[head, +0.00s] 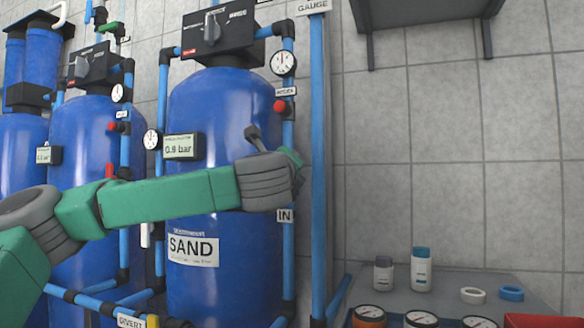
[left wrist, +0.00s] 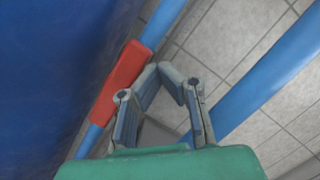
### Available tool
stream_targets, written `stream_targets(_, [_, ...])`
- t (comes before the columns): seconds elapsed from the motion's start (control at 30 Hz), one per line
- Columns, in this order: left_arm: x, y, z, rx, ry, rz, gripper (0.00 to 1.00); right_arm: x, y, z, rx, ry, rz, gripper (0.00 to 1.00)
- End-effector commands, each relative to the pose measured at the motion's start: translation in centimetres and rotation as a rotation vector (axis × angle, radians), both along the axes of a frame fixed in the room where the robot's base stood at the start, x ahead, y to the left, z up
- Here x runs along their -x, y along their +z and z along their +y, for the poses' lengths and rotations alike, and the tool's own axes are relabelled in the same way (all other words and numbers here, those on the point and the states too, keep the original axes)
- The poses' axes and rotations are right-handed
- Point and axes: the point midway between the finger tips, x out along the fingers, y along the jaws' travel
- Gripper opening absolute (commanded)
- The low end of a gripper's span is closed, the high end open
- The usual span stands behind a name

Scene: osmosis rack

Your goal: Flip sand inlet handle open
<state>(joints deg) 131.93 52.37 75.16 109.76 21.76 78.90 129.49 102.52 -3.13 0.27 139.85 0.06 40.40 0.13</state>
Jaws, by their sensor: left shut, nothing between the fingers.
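The blue sand tank (head: 240,245) carries a SAND label (head: 193,249). A vertical blue pipe runs down its right side, with an IN tag (head: 285,215). In the left wrist view a long red handle (left wrist: 122,82) lies along a blue pipe beside the tank wall; in the head view my wrist seems to hide it. My left gripper (left wrist: 163,70) has its fingertips together and empty, just right of the red handle with a small apparent gap; contact cannot be told. In the head view my left arm crosses the tank and its fingers are not clearly visible. My right gripper is not in view.
A thicker blue pipe (head: 319,180) stands right of the tank, close to my wrist. A red knob (head: 280,106) and a round gauge (head: 283,63) sit above it. A grey table (head: 450,290) with bottles (head: 421,270) and rings is at lower right.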

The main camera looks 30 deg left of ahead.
Motion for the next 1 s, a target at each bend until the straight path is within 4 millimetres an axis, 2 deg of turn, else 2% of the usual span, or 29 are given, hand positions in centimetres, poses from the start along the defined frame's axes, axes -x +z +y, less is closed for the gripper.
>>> stream_targets(0.27, [0.7,0.1,0.0,0.002,0.006,-0.005,0.00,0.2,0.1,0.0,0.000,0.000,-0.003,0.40])
stream_targets(0.37, [2.0,-0.2,-0.7,0.001,0.003,-0.003,0.00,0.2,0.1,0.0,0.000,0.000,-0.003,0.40])
stream_targets(0.7, [8.2,-1.6,-3.8,-0.002,-0.001,-0.001,0.00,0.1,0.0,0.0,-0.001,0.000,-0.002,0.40])
stream_targets(0.83, [9.7,-1.9,-4.6,-0.002,-0.002,0.002,0.00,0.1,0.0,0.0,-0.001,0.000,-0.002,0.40])
stream_targets(1.0, [10.6,-2.1,-4.9,-0.002,0.000,0.001,0.00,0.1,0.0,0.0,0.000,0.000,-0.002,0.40])
